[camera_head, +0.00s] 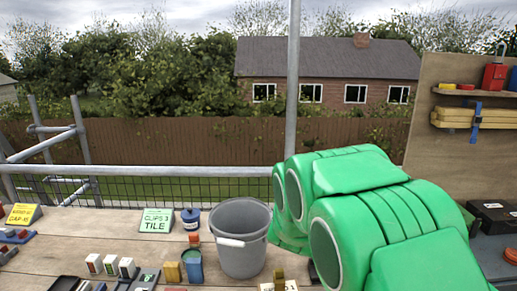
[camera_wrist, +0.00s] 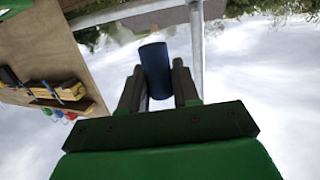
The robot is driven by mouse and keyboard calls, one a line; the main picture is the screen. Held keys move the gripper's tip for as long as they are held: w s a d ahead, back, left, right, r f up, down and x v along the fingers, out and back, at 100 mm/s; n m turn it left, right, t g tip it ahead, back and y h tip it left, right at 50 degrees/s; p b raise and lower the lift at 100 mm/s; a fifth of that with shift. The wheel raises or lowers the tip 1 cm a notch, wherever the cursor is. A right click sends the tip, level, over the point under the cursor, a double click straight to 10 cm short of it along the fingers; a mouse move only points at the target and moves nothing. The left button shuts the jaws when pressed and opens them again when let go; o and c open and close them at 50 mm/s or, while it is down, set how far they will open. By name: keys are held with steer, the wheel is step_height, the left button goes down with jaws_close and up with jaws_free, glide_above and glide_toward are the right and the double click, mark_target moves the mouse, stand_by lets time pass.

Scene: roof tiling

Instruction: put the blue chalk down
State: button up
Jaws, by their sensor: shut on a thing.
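The blue chalk, a dark blue cylinder (camera_wrist: 155,68), shows in the wrist view between the two dark fingers of my gripper (camera_wrist: 157,84). My gripper is shut on it, and its far end sticks out past the fingertips. It is held in the air, with nothing seen touching it but the fingers. In the head view my green arm fills the lower right, and neither the gripper nor the chalk can be made out there.
A grey bucket (camera_head: 240,240) stands on the plank deck, left of my arm. Beside it are a blue can (camera_head: 193,268), a blue tub (camera_head: 191,217) and a green sign (camera_head: 157,221). Small items crowd the front left. A scaffold pole (camera_head: 293,80) rises behind; a shelf board (camera_head: 440,130) stands right.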

steer(key=shift+w+d+f, duration=0.15)
steer(key=shift+f, duration=0.25)
step_height(320, 180, down, 15)
steer(key=w+n+y, duration=0.2)
steer(key=n+y, duration=0.1)
steer(key=y, duration=0.1)
steer(key=shift+w+t+y, duration=0.4)
